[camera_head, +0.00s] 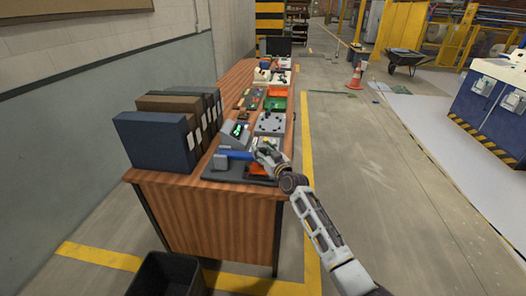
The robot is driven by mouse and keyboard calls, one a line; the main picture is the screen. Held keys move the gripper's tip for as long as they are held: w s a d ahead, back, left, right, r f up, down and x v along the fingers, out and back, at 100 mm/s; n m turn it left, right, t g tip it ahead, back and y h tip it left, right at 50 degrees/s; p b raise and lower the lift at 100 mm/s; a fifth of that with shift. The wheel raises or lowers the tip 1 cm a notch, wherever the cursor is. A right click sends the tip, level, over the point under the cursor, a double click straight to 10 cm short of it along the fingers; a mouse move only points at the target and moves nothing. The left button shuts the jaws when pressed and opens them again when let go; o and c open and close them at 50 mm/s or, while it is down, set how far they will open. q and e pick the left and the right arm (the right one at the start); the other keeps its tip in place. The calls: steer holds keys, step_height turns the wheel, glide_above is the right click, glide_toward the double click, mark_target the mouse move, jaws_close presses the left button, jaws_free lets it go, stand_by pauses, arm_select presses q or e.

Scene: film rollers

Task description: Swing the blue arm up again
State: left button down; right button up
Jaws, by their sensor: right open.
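The blue arm (237,155) lies roughly level, low over a dark grey base (213,176) at the near end of the wooden table. A grey block (221,162) stands at its left end. My right gripper (258,147) is open, at the right end of the blue arm. I cannot tell whether it touches the arm. An orange part (257,169) sits just below the gripper. My left gripper is not in view.
A device with a green display (238,130) stands just behind the blue arm. Several dark binders (154,140) line the table's left side. A grey plate (269,122) and a green tray (275,103) lie farther back.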

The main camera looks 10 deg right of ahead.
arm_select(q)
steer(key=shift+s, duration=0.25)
arm_select(e)
steer(key=shift+c, duration=1)
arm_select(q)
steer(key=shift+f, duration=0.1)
arm_select(e)
jaws_close()
steer(key=shift+w, duration=0.1)
steer(key=shift+r, duration=0.1)
